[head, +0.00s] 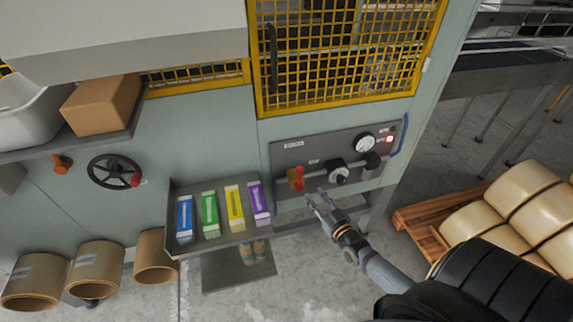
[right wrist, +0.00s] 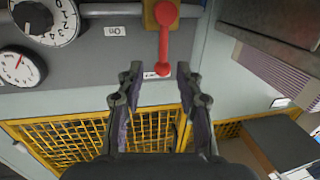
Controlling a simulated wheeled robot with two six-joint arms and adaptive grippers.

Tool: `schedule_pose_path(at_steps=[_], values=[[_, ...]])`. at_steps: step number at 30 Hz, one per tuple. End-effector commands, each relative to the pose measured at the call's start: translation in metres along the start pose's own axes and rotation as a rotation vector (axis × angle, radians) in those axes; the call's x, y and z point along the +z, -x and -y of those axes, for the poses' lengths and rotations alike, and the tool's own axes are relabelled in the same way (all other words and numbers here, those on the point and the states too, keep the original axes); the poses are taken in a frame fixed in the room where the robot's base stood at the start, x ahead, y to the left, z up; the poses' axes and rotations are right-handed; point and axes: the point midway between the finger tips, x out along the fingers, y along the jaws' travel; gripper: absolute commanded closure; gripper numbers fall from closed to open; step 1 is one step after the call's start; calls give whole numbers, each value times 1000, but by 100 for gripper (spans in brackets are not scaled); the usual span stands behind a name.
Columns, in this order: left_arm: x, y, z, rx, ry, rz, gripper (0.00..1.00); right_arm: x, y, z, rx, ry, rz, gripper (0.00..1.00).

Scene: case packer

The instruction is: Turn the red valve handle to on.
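The red valve handle (head: 299,174) sits on a yellow mount at the left of the grey control panel (head: 290,151). In the right wrist view the red handle (right wrist: 164,42) runs straight from its yellow mount (right wrist: 151,13) toward a small white label (right wrist: 157,75). Another small label (right wrist: 115,31) is beside it; I cannot read either surely. My right gripper (head: 318,199) is open and empty, just below and right of the valve in the head view. In the right wrist view the gripper's (right wrist: 158,75) fingers are spread, with the handle's end near the gap between the tips. My left gripper is not in view.
A tray (head: 225,240) of coloured boxes juts out below left. A yellow mesh door (head: 345,60) is above. A pallet (head: 420,222) of rolls stands right.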

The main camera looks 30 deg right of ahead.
Motion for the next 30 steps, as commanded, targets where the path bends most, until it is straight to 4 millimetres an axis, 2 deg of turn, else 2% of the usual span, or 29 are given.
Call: schedule_pose_path(at_steps=[1, 2, 8, 21, 25, 30], values=[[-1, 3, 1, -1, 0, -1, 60, -12, -1, 1, -4, -4, -22, 64], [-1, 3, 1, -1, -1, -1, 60, -16, -2, 2, -5, -6, -30, 64], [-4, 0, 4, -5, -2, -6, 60, -17, -8, 2, -6, -8, -39, 64], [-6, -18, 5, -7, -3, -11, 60, -18, -92, 3, -6, -7, -36, 64], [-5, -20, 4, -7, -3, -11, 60, -19, -104, 3, -7, -7, -36, 64], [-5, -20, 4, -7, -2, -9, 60, -20, -107, 3, -7, -7, -34, 64]])
